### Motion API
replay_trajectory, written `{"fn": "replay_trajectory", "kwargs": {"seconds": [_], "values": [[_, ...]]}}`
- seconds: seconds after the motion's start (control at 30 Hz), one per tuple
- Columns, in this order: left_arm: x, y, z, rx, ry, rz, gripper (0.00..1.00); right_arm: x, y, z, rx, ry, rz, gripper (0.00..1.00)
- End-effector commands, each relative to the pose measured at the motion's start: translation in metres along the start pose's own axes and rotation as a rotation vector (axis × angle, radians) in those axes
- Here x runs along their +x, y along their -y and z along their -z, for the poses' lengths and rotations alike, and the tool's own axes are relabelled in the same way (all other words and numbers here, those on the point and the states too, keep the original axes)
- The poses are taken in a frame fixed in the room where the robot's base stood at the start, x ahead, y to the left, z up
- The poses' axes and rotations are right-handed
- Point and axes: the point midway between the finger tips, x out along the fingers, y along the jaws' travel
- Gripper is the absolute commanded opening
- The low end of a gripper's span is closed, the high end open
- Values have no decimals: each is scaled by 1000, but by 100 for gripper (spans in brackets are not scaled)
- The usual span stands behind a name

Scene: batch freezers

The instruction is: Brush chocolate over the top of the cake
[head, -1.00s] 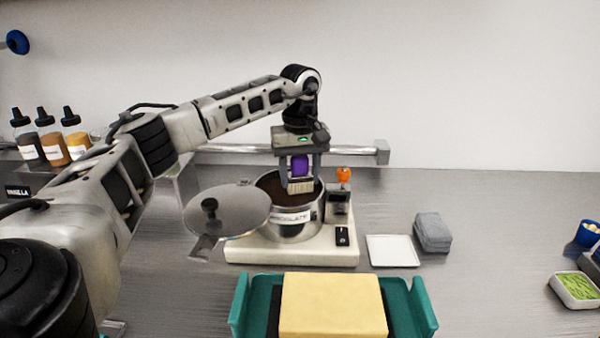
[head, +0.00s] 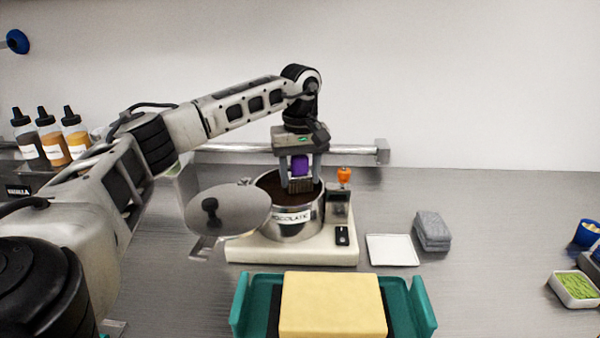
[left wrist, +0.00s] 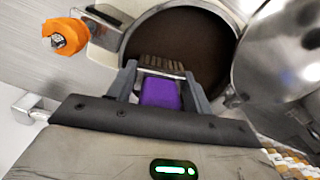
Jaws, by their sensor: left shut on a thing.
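My left gripper (head: 300,172) is shut on the purple handle of a brush (head: 300,165), bristles pointing down. The brush is at the mouth of a steel pot (head: 291,230) of dark chocolate (head: 271,185); it also shows in the left wrist view (left wrist: 160,93). The bristles look brown in the wrist view, over or in the chocolate (left wrist: 185,40); I cannot tell how deep. The cake (head: 333,306), a plain pale yellow block, lies on a teal tray (head: 421,305) in front. Its top is bare. My right gripper is not in view.
The pot's round lid (head: 235,212) is swung to the left. The pot's base (head: 260,250) has an orange knob (head: 344,175). A white square plate (head: 391,250) and folded grey cloths (head: 432,231) lie to the right. Sauce bottles (head: 52,140) stand at the back left.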

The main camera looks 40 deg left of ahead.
Motion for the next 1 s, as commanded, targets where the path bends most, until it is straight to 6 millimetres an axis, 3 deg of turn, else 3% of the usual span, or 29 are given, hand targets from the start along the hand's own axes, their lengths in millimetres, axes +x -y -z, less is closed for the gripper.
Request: {"fn": "replay_trajectory", "kwargs": {"seconds": [0.7,1.0], "values": [[-58,-1,0,0,-2,-4,32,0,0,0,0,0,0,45],[-70,0,0,0,-1,-1,32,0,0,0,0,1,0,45]]}}
